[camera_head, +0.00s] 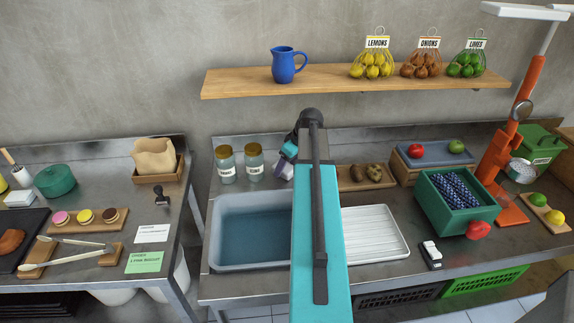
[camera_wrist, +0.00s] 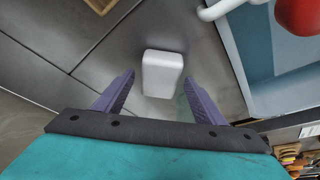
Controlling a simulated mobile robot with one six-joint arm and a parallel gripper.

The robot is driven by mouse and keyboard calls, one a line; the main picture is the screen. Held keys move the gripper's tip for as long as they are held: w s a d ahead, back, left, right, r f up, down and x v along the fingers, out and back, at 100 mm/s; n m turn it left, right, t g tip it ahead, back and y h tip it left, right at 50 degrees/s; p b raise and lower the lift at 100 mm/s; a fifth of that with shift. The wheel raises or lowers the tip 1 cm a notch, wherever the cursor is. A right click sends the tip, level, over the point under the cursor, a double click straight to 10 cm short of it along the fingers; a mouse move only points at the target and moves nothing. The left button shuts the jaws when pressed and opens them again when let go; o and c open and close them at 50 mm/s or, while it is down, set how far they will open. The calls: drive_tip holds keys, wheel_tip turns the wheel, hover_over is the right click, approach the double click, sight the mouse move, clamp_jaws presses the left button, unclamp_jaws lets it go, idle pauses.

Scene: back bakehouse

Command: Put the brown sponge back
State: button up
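I cannot pick out a brown sponge in either view. My gripper (camera_wrist: 158,80) is open in the wrist view, its two purple fingers spread apart. A white rounded block (camera_wrist: 163,72) lies between and beyond the fingertips, with clear gaps at both sides. In the head view my gripper (camera_head: 287,162) is at the back edge of the sink (camera_head: 232,264), partly hidden by my teal arm. The arm also covers the sink's right side. Several brown lumps (camera_head: 372,172) sit on a wooden board behind the drainer; I cannot tell whether one is a sponge.
Two labelled jars (camera_head: 254,162) stand left of my gripper. The white ribbed drainer (camera_head: 376,235) is bare. A green crate (camera_head: 460,220) stands at the right. In the wrist view a white pipe (camera_wrist: 218,10) and a red rounded thing (camera_wrist: 298,14) are close at the upper right.

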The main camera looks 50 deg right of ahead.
drive_tip(key=shift+r, duration=0.25)
drive_tip(key=b+v, duration=0.2)
drive_tip(key=v, duration=1)
idle(0.3)
idle(0.8)
